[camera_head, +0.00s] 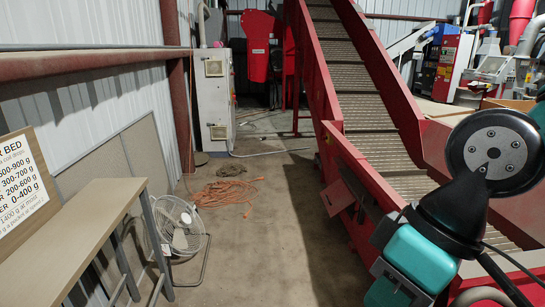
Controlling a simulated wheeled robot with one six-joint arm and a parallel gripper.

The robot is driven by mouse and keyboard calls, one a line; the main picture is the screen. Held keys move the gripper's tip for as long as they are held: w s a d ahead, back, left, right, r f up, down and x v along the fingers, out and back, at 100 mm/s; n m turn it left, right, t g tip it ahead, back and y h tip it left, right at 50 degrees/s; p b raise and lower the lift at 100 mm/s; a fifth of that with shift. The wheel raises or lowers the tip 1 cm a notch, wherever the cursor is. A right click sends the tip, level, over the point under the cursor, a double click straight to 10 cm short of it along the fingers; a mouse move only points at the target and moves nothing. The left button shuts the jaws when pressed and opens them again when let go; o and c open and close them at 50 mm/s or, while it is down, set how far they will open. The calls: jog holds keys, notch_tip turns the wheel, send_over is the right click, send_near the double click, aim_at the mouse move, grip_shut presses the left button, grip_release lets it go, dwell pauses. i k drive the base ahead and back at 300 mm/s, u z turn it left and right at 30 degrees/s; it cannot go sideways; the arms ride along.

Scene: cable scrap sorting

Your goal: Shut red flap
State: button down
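A small red panel (338,197) sticks out at a tilt from the lower left side of the red conveyor (385,195); it may be the red flap, but I cannot tell for sure. A larger red cover (257,45) hangs near the back wall. Parts of my own arm, teal and black with a round bolted disc, fill the right side and stand in front of the conveyor's lower right. I cannot make out the fingers of my gripper.
A wooden bench (75,240) with a sign (22,185) and a fan (178,230) stand at left. An orange cable (226,192) lies on the floor. A grey cabinet (213,100) stands behind. The floor (300,250) between bench and conveyor is mostly clear.

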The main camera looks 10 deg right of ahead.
aim_at(336, 196)
jog(key=z, duration=0.2)
jog(key=i, duration=3.75)
jog(key=u, duration=0.05)
